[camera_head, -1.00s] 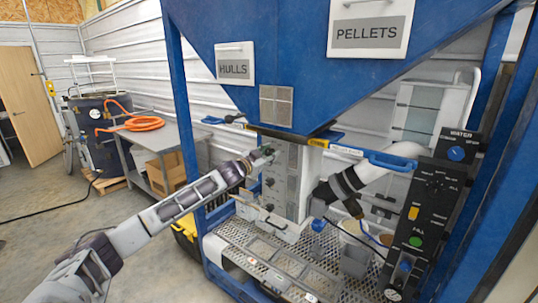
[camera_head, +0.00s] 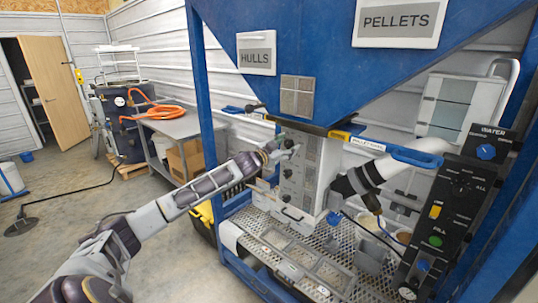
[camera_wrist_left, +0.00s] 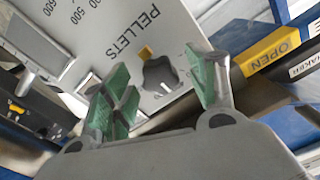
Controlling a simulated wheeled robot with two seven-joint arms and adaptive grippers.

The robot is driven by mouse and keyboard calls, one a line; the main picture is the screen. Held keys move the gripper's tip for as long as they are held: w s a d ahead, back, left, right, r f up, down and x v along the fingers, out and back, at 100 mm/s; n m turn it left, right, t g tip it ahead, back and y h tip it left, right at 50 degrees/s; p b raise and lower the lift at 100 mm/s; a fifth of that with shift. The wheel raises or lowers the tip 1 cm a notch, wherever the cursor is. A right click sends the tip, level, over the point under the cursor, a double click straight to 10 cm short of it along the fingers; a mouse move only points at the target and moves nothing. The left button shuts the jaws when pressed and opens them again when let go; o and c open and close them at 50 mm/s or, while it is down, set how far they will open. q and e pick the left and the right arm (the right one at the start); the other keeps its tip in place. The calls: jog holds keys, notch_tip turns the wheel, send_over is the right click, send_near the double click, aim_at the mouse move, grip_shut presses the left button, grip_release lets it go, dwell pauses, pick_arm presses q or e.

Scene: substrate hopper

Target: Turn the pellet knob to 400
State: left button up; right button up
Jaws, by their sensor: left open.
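The pellet knob (camera_wrist_left: 160,74) is dark and lobed with a pale pointer mark. It sits on a light panel (camera_wrist_left: 112,28) printed PELLETS, with 500 and 600 on its scale. A small yellow marker (camera_wrist_left: 146,52) is beside the knob. My left gripper (camera_wrist_left: 164,90) is open, its green-padded fingers either side of the knob in the wrist view. I cannot tell whether they touch it. In the head view the left gripper (camera_head: 284,149) is at the upper part of the grey control box (camera_head: 309,178) and partly hides its face.
A blue hopper (camera_head: 340,80) overhangs the box. A blue handle (camera_head: 415,158) and a yellow OPEN label (camera_wrist_left: 273,52) are close by. A perforated tray (camera_head: 262,238) lies below. A black WATER panel (camera_head: 455,200) stands right. Floor at left is mostly clear.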

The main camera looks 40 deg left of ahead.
pick_arm(q)
jog(key=s, duration=1)
jog(key=shift+s+a, duration=0.4)
dwell(1.4)
dwell(0.6)
jog(key=shift+m, duration=0.4)
